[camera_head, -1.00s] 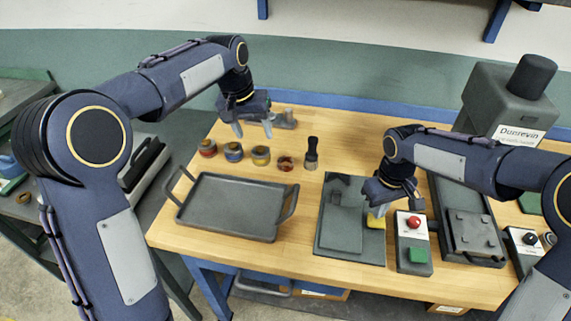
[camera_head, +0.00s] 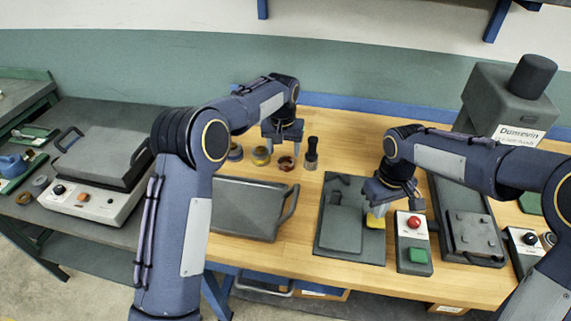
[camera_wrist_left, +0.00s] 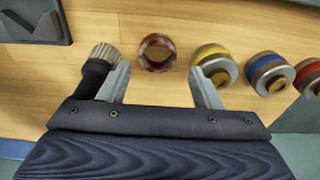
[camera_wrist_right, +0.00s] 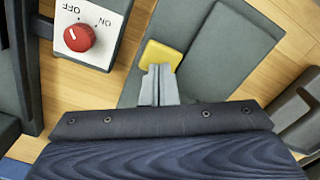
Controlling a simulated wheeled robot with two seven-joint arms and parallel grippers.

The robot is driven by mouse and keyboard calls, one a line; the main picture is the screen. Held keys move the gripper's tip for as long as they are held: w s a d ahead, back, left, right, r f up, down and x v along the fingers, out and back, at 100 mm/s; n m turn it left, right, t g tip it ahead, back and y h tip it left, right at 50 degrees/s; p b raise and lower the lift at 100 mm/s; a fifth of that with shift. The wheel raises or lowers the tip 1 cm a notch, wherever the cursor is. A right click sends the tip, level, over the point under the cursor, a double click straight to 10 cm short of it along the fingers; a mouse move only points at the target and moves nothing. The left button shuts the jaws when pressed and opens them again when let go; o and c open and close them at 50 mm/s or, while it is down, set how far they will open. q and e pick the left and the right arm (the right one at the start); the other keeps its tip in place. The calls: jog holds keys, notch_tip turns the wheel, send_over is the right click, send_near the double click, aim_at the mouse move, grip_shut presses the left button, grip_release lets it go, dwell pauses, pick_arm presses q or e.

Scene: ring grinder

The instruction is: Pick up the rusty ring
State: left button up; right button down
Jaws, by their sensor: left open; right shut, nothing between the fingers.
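The rusty ring (camera_head: 286,163) lies on the wooden table, between the yellow-banded ring and the brush. In the left wrist view the ring (camera_wrist_left: 156,52) is a reddish-brown open ring, flat on the wood, a little beyond and between the fingertips. My left gripper (camera_head: 283,139) is open above and just behind it, with nothing between its fingers; it also shows in the left wrist view (camera_wrist_left: 160,76). My right gripper (camera_head: 377,211) is shut and empty, its tips at a yellow block (camera_wrist_right: 160,56) on a dark plate. I cannot tell whether they touch it.
The black-handled brush (camera_head: 311,153) stands right of the ring, close to one left finger. A yellow-banded ring (camera_head: 261,156) stands on the other side. The switch box (camera_head: 414,245) is beside my right gripper.

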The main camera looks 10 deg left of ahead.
aim_at(285, 158)
pick_arm(q)
jog(key=f, duration=0.2)
jog(key=w+f, duration=0.1)
jog(key=f, duration=0.2)
jog(key=shift+d, duration=0.1)
jog(key=shift+c, duration=0.4)
jog(key=c, duration=0.7)
